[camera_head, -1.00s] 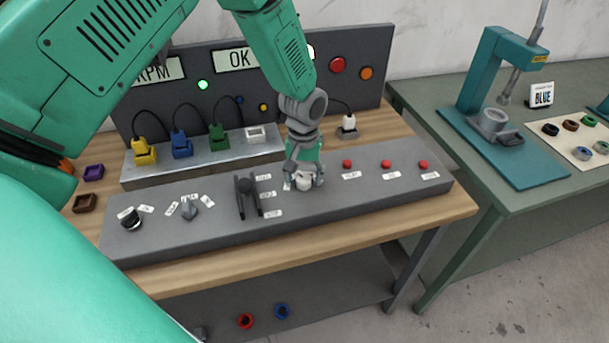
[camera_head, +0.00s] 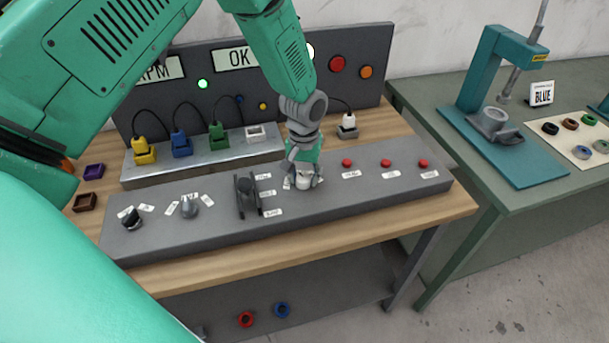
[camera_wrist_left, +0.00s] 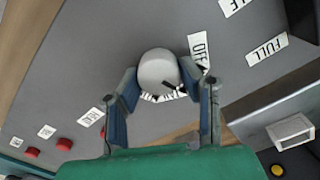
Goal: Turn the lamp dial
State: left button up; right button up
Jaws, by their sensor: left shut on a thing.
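The lamp dial, a round pale knob (camera_wrist_left: 158,68) with a dark mark on it, sits on the grey control panel (camera_head: 330,200). My left gripper (camera_head: 304,180) is at this knob, pointing down, with its fingers shut on it. In the left wrist view the two fingers (camera_wrist_left: 162,98) stand on either side of the knob. Labels lie around it; an OFF label (camera_wrist_left: 199,52) is close by, and another label is partly covered by the knob. My right gripper is not in view.
A black slider (camera_head: 247,195) stands left of the knob, with a grey knob (camera_head: 190,207) and a dark knob (camera_head: 131,218) further left. Red buttons (camera_head: 386,163) lie to the right. Coloured plugs (camera_head: 181,145) stand on a ledge behind.

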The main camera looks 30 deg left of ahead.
pick_arm(q)
jog(key=m, duration=0.4)
jog(key=shift+p, duration=0.35)
jog(key=shift+w+d+m, duration=0.1)
jog(key=shift+m, duration=1.7)
jog(key=o, duration=1.1)
jog(key=shift+o, duration=0.2)
